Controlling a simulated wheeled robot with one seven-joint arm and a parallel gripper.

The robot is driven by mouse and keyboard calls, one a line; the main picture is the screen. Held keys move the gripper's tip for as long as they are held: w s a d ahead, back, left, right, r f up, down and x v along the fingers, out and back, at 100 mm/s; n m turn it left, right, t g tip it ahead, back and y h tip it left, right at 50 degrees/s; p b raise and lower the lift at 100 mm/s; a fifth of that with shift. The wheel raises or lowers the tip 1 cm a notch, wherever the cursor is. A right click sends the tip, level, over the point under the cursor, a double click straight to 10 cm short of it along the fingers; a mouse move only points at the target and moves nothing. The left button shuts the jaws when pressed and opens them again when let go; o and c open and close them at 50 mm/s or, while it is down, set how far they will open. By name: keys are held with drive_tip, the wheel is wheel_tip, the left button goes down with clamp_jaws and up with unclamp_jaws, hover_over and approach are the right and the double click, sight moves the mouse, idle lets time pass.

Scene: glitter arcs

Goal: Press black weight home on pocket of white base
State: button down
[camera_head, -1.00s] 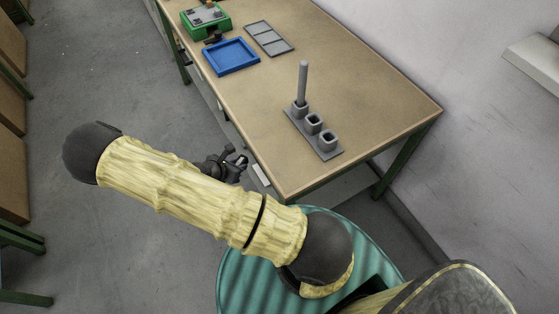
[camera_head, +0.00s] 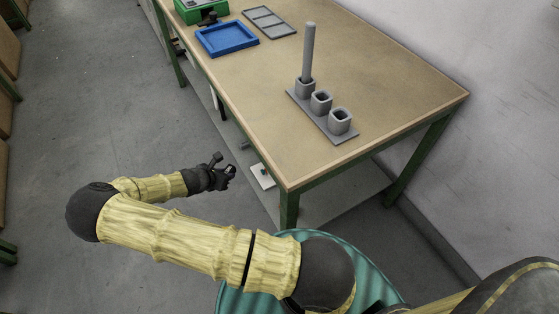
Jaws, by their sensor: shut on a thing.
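My gripper (camera_head: 231,173) is out over the floor, left of the table's near edge and below the tabletop in the picture. It is shut on a small dark thing, which I take for the black weight; its shape is mostly lost against the dark fingers. A small whitish piece (camera_head: 262,178) shows low beside the table's near leg, apart from my gripper. I cannot tell whether it is the white base, and no pocket is clear on it.
The brown table (camera_head: 385,95) carries a grey stand (camera_head: 340,122) with square cups and a tall rod, a blue tray (camera_head: 227,38), a grey divided tray (camera_head: 269,22) and a green box (camera_head: 200,10). The tabletop's right side is clear. A teal striped round surface (camera_head: 230,297) lies under my arm.

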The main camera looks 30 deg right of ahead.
drive_tip(key=w+d+f+n+t+y+b, duration=0.2)
drive_tip(key=w+d+f+n+b, duration=0.2)
drive_tip(key=w+d+f+b, duration=0.65)
drive_tip(key=w+d+f+n+t+y+b, duration=0.2)
drive_tip(key=w+d+f+n+b, duration=0.45)
drive_tip(key=b, duration=0.95)
drive_tip(key=shift+s+d+f+n+y+b, duration=0.4)
drive_tip(key=shift+s+d+f+y+b, duration=0.95)
drive_tip(key=shift+d, duration=1.85)
drive_tip(key=shift+s+d+f+n+y+b, duration=0.45)
drive_tip(key=shift+s+d+b, duration=1.6)
drive_tip(key=shift+d, duration=1.1)
drive_tip(key=shift+t, duration=0.4)
drive_tip(key=f+b, duration=0.4)
drive_tip(key=f, duration=0.1)
drive_tip(key=shift+w+a+b, duration=0.1)
drive_tip(key=shift+w+b, duration=0.2)
drive_tip(key=shift+b, duration=0.05)
drive_tip(key=shift+f+b, duration=0.4)
drive_tip(key=shift+f, duration=0.65)
drive_tip(key=shift+r+p, duration=0.1)
drive_tip(key=shift+p, duration=0.4)
drive_tip(key=shift+s+f, duration=0.2)
drive_tip(key=shift+f, duration=0.4)
